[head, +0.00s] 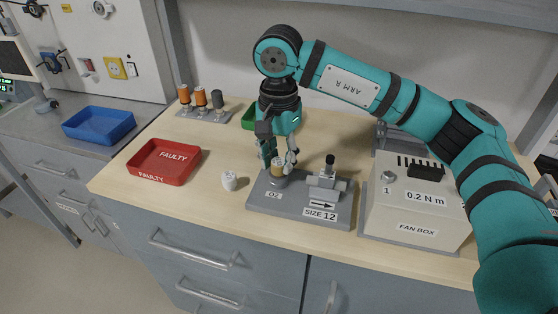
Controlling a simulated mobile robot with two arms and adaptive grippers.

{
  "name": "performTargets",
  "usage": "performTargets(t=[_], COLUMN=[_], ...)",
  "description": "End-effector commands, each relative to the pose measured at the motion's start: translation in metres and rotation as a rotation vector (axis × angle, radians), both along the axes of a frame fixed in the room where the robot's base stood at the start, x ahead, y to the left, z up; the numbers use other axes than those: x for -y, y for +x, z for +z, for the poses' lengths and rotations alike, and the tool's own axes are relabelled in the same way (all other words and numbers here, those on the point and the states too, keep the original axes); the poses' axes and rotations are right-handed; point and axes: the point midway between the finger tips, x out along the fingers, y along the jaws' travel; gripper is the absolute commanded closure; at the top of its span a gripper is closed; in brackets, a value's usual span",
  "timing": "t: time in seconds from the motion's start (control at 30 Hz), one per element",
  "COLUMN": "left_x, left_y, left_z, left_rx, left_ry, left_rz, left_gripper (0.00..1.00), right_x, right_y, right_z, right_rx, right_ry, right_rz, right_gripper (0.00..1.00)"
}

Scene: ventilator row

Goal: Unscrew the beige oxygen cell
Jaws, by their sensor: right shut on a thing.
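The beige oxygen cell (277,166) stands upright at the "O2" position on a grey block (266,199). My right gripper (278,163) comes down from above and is shut on the cell, with a finger on each side of it. The fingers hide part of the cell, and I cannot tell how far its thread is engaged. My left gripper is not in view.
A red tray marked "FAULTY" (165,162) and a small white part (229,181) are to the left. Orange and dark cylinders (201,99) stand in a rack behind. A green tray (249,118) is partly hidden. The fan box (418,205) stands close on the right.

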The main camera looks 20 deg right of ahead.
Motion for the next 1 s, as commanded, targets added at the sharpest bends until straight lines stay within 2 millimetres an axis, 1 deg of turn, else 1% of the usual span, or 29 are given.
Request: performTargets(t=[0.03, 0.17, 0.57, 0.63, 0.73, 0.9, 1.0], left_x=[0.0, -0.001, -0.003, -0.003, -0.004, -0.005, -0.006], left_y=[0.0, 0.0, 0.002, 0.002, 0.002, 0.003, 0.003], left_z=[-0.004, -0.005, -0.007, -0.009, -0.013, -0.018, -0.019], left_rx=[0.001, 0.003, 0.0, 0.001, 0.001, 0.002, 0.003], left_ry=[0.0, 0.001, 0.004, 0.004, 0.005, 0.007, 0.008], left_rz=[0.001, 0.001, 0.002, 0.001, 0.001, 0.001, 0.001], left_gripper=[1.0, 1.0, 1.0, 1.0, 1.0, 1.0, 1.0], right_x=[0.001, 0.001, 0.001, 0.001, 0.001, 0.002, 0.002], right_y=[0.0, 0.0, 0.0, 0.0, 0.0, 0.001, 0.001], right_z=[-0.003, -0.002, -0.002, -0.002, -0.003, -0.003, -0.002], right_rx=[0.001, 0.0, 0.0, 0.0, 0.0, 0.001, 0.001], right_ry=[-0.002, -0.003, -0.003, -0.003, -0.004, -0.004, -0.004], right_rz=[0.043, 0.105, 0.104, 0.125, 0.237, 0.498, 0.593], right_gripper=[0.99, 0.99, 0.99, 0.99, 0.99, 0.99, 0.99])
